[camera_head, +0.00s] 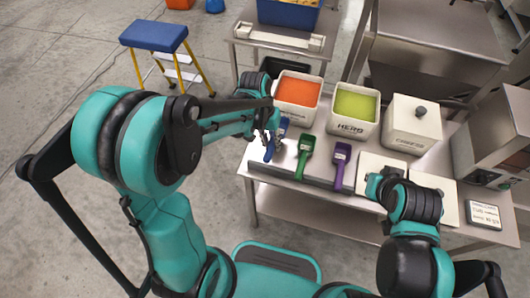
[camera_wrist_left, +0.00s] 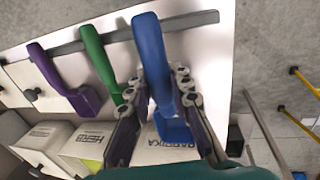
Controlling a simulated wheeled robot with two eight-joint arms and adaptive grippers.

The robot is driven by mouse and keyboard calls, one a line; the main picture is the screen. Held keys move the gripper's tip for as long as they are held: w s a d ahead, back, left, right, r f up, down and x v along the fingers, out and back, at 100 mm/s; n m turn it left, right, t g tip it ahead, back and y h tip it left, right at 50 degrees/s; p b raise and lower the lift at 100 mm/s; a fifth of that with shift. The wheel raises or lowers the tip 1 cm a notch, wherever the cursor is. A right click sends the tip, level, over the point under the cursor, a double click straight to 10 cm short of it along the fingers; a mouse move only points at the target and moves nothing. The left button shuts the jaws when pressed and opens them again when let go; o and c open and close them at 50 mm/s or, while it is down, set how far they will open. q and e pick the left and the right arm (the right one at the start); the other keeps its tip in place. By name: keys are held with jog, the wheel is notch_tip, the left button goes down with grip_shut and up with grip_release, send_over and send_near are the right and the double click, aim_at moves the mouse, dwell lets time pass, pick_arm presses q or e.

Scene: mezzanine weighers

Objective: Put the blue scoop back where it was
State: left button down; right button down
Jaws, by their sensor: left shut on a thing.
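The blue scoop (camera_head: 282,129) is at the left end of the row of scoops, in front of the orange-filled bin. My left gripper (camera_head: 266,138) is shut on it. In the left wrist view the blue scoop (camera_wrist_left: 150,45) sits between the two fingers, its handle reaching over the grey rail (camera_wrist_left: 190,22). I cannot tell whether it touches the rail. The green scoop (camera_head: 304,156) and the purple scoop (camera_head: 341,165) rest to its right on the same rail (camera_head: 320,180). My right gripper (camera_head: 382,180) is low over the right of the table; its fingers are not clear.
The paprika bin (camera_head: 298,103) with orange powder, the herb bin (camera_head: 353,129) with green powder and a lidded white bin (camera_head: 408,138) stand behind the scoops. A blue-topped step stool (camera_head: 153,36) stands on the floor.

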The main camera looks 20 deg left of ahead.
pick_arm(q)
jog(key=shift+s+a+f+b, duration=0.1)
jog(key=shift+a+f+b, duration=0.3)
jog(key=shift+f, duration=0.5)
jog(key=shift+s+a+f+b, duration=0.1)
jog(key=shift+a+f+b, duration=0.25)
jog(key=shift+f, duration=0.55)
jog(key=shift+a+f+b, duration=0.4)
jog(key=shift+f, duration=0.5)
jog(key=shift+f, duration=0.2)
jog(key=c, duration=1.4)
grip_release()
jog(key=shift+o, duration=0.2)
jog(key=shift+r, duration=0.1)
